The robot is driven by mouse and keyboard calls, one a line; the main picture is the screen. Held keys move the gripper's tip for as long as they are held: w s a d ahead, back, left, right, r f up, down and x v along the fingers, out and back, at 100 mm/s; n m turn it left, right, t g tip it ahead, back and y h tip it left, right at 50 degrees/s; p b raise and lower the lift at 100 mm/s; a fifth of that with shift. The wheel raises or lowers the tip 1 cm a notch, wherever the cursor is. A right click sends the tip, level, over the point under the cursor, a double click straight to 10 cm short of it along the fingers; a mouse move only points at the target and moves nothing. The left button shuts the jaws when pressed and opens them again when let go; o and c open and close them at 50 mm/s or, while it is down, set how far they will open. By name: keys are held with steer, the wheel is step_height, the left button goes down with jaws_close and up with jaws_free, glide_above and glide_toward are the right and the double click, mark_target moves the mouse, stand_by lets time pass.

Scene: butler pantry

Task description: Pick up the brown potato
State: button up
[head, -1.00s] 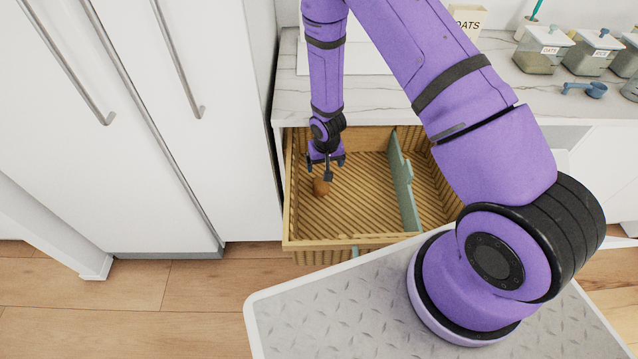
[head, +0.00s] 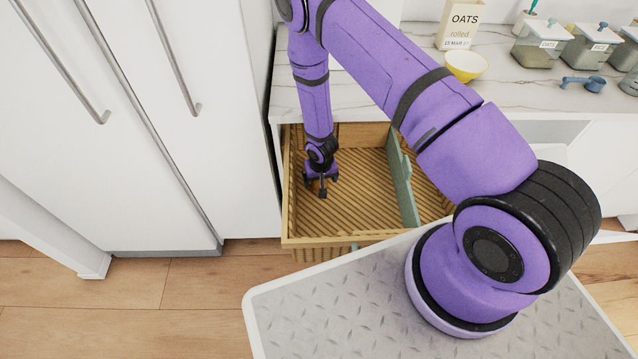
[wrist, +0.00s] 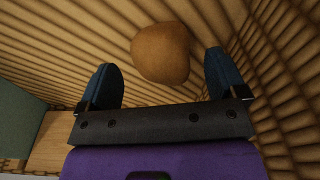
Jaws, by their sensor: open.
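The brown potato (wrist: 161,53) lies on the ribbed floor of the open wooden drawer (head: 350,205). In the wrist view it shows ahead of my gripper (wrist: 163,85), roughly midway between the two blue-padded fingers and slightly past their tips. My gripper is open and empty. In the head view my gripper (head: 322,186) points down inside the left part of the drawer. The potato is hidden in the head view, behind or under my gripper.
A green divider (head: 403,180) splits the drawer to the right of my gripper. A white refrigerator (head: 110,120) stands close on the left.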

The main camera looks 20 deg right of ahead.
steer(key=shift+w+f, duration=0.2)
steer(key=shift+f, duration=1.15)
steer(key=c, duration=1.1)
steer(key=shift+r, duration=0.1)
